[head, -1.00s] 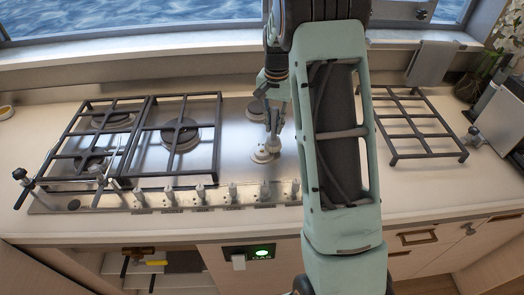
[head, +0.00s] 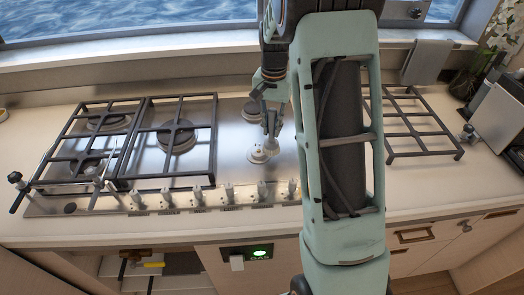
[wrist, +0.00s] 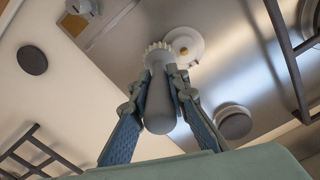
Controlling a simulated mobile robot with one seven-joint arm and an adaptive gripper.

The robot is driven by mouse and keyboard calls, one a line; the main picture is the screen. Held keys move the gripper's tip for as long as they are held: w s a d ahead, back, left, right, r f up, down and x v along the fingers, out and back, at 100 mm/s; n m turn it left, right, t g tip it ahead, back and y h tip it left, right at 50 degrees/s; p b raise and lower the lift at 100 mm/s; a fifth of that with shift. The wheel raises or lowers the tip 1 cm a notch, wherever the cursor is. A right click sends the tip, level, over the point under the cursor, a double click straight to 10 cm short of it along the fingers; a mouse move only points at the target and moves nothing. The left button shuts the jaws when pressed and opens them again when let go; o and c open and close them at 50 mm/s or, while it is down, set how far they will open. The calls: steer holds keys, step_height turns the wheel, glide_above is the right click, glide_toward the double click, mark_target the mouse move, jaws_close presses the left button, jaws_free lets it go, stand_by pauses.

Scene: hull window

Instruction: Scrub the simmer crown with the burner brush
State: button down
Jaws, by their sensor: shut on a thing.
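My gripper (head: 271,127) is over the right part of the steel hob. In the wrist view its two fingers (wrist: 157,88) are shut on the grey handle of the burner brush (wrist: 158,105). The brush's pale, toothed head (wrist: 158,52) points away from the fingers. It overlaps the edge of the simmer crown (wrist: 188,46), a pale round burner with a brass-coloured centre; I cannot tell whether they touch. In the head view the simmer crown (head: 260,154) sits uncapped on the hob, just below my gripper.
Black grates (head: 180,135) cover the hob's left side. Another grate (head: 415,125) lies on the counter at right. A dark-capped burner (wrist: 233,122) is near my gripper. A dark disc (wrist: 32,61) lies on the counter. Knobs (head: 228,192) line the hob's front edge.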

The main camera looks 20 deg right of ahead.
mark_target(272, 109)
step_height(272, 109, up, 5)
steer(key=p, duration=0.3)
steer(key=shift+p, duration=0.3)
